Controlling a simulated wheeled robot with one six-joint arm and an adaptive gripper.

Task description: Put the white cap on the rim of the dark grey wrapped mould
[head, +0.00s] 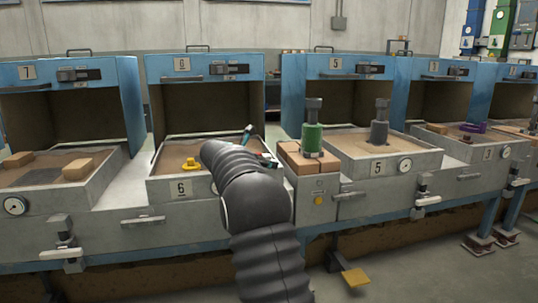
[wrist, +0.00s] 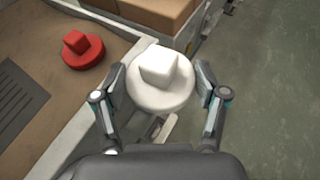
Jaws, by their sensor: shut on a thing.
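The white cap (wrist: 162,96), a round disc with a square knob, sits between the fingers of my gripper (wrist: 162,84) in the wrist view. The fingers are shut on its sides, over the edge of a sand tray and the grey floor. In the head view my arm hides the cap and most of the gripper. The dark grey wrapped mould (head: 379,132) stands upright in the sand of tray 5, right of my arm. A narrower dark piece rises from its top. My gripper is apart from it, to its left.
A green mould (head: 312,139) stands on bricks (head: 305,161) between trays 6 and 5. A red cap (wrist: 83,52) lies on sand in the wrist view. A yellow cap (head: 190,164) lies in tray 6 (head: 215,186). Blue-framed hoods stand behind the trays.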

